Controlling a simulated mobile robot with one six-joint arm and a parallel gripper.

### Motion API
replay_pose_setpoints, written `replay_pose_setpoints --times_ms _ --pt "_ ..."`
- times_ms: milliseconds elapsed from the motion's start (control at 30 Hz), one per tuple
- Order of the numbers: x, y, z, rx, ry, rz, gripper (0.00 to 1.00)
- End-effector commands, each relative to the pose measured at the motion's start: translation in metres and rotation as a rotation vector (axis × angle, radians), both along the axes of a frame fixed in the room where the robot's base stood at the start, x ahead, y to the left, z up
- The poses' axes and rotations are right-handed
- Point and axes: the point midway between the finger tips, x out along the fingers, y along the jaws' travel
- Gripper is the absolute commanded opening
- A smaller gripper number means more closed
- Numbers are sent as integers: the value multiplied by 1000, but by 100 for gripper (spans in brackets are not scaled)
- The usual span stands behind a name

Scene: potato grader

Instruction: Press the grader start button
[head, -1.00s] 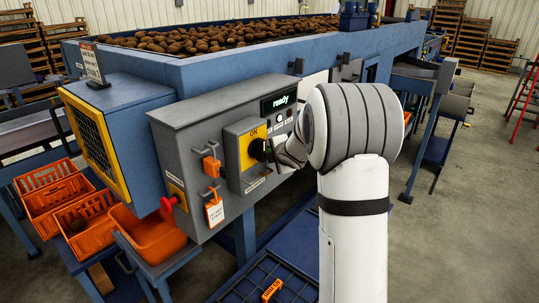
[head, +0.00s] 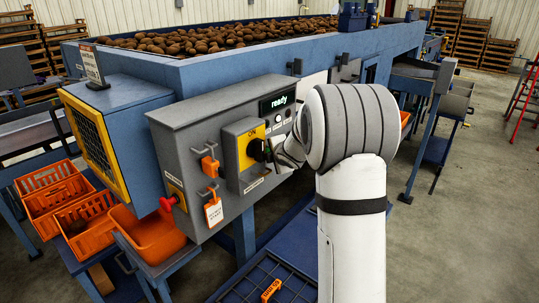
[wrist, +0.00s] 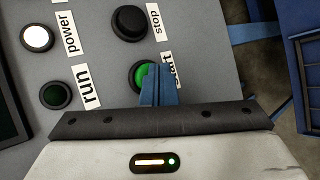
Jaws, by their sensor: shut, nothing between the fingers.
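The green start button (wrist: 141,76) is on the grey panel in the wrist view, beside a "start" label (wrist: 179,70) that is partly covered. My gripper (wrist: 157,70) is shut and empty, its blue fingers over the right part of the button. I cannot tell whether the tips touch it. In the head view the start button and fingertips are hidden behind my wrist. The grey control box (head: 188,125) has a lit display (head: 278,103) reading "ready".
A black stop button (wrist: 128,22), a lit white power lamp (wrist: 37,38) and a dark green run lamp (wrist: 55,95) are close by. The head view shows a black rotary switch (head: 257,149) on a yellow plate, a red knob (head: 168,203) and orange crates (head: 85,225).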

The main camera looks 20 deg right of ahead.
Motion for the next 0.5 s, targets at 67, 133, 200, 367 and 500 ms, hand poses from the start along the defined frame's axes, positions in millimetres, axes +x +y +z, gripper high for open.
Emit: replay_pose_setpoints --times_ms 67,133,200,367,500 --pt "5 5 10 6 -22 10 0" --pt "3 4 10 5 -22 9 0" --pt "1 2 10 5 -22 9 0" --pt "-5 -2 10 5 -21 8 0" --pt "-7 -3 8 3 -17 7 0"
